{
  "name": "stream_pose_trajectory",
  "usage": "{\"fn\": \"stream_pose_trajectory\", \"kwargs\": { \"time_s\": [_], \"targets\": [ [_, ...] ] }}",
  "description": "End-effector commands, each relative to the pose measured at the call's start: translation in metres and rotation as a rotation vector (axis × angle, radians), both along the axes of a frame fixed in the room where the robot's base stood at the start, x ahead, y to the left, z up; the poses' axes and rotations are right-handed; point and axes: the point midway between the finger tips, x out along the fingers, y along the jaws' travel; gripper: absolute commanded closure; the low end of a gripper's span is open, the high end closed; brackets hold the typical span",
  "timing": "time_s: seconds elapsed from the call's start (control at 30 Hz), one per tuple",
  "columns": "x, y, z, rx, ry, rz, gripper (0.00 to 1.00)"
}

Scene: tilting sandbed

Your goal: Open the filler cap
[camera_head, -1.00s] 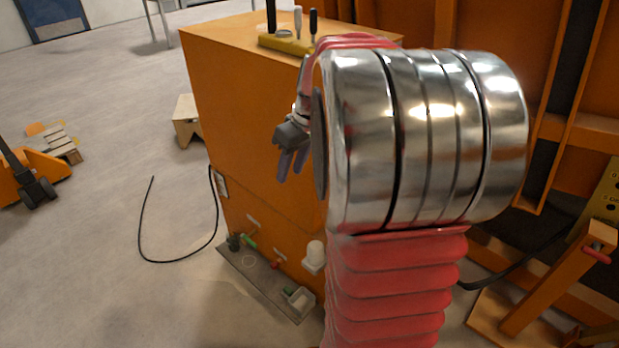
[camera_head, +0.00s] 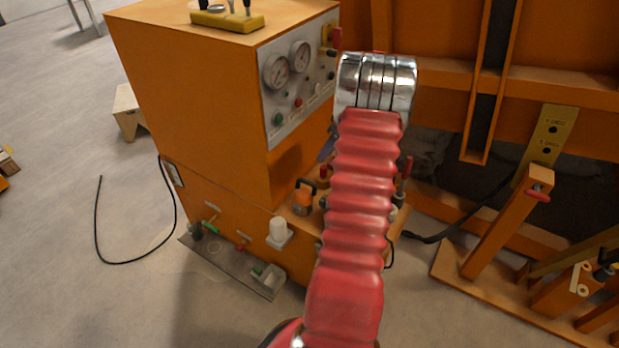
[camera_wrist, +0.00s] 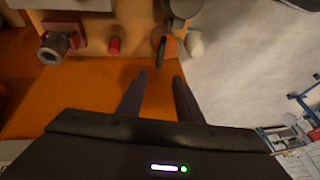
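My gripper (camera_wrist: 160,74) shows in the wrist view with its two dark fingers apart and nothing between them. I cannot tell for sure which part is the filler cap. In the head view an orange fitting with a black handle (camera_head: 304,198) stands on the cabinet's low ledge, left of my red arm sleeve. My arm hides most of the gripper there; only a bluish finger shows beside the sleeve.
The orange cabinet (camera_head: 190,90) carries a gauge panel (camera_head: 300,85). A white cylinder (camera_head: 278,232) sits on its lower front. In the wrist view a red knob (camera_wrist: 115,45) and a grey cylindrical fitting (camera_wrist: 56,47) line the ledge. A black cable (camera_head: 130,262) lies on open floor at left.

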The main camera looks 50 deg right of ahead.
Motion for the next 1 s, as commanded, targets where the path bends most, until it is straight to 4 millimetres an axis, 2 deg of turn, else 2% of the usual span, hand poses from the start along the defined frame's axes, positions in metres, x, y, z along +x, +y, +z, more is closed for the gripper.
{"fn": "stream_pose_trajectory", "kwargs": {
  "time_s": [0.37,0.53,0.77,1.0],
  "targets": [
    [-0.001,-0.002,-0.002,0.001,-0.001,0.001,0.68],
    [0.002,0.001,-0.009,0.002,-0.001,0.001,0.68],
    [0.013,0.007,-0.035,0.002,0.0,0.002,0.68],
    [0.026,0.015,-0.069,0.002,0.001,0.002,0.68]
  ]
}}
